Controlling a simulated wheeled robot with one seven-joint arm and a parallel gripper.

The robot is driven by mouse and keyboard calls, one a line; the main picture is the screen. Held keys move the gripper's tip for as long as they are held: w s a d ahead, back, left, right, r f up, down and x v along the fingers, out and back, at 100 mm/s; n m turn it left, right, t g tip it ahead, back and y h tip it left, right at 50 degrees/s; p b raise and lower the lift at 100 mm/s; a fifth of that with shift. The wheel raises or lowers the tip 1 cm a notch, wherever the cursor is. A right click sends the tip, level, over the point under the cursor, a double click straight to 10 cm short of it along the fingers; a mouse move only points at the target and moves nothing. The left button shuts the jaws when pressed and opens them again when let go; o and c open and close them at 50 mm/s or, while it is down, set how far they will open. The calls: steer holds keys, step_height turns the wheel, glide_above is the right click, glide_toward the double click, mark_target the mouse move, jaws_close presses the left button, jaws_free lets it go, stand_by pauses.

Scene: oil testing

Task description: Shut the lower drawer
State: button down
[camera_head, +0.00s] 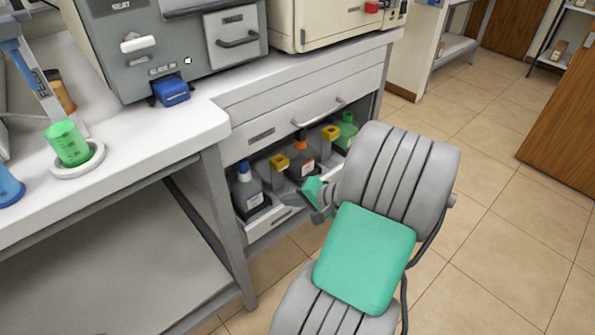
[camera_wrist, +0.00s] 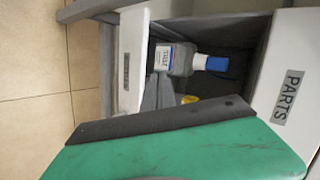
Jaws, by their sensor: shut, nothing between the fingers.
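The lower drawer (camera_head: 281,219) has a low white front and sits under the bench, holding several bottles. It looks at least partly open; its exact depth is hard to tell. In the wrist view its front (camera_wrist: 131,62) stands at the left, with a dark opening between it and the upper drawer front (camera_wrist: 297,80). My gripper (camera_head: 318,214) is shut and empty, close to the right part of the lower drawer's front. I cannot tell whether it touches. My gripper's green and dark body (camera_wrist: 170,148) fills the bottom of the wrist view. My arm hides the drawer's right end.
A blue-capped bottle (camera_head: 246,188), an orange-capped bottle (camera_head: 301,157) and a green bottle (camera_head: 346,131) stand in the drawer. Tiled floor (camera_head: 480,190) to the right is clear.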

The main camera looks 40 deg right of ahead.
steer(key=s+d+r+m+t+h, duration=0.25)
steer(key=s+d+m+t, duration=0.2)
steer(key=d, duration=0.45)
steer(key=d+b+x, duration=0.1)
steer(key=b+x, duration=0.4)
steer(key=x, duration=0.8)
steer(key=shift+w, duration=0.4)
steer(key=shift+d+m+h, duration=0.1)
steer(key=shift+m+h, duration=0.25)
steer(key=shift+h, duration=0.1)
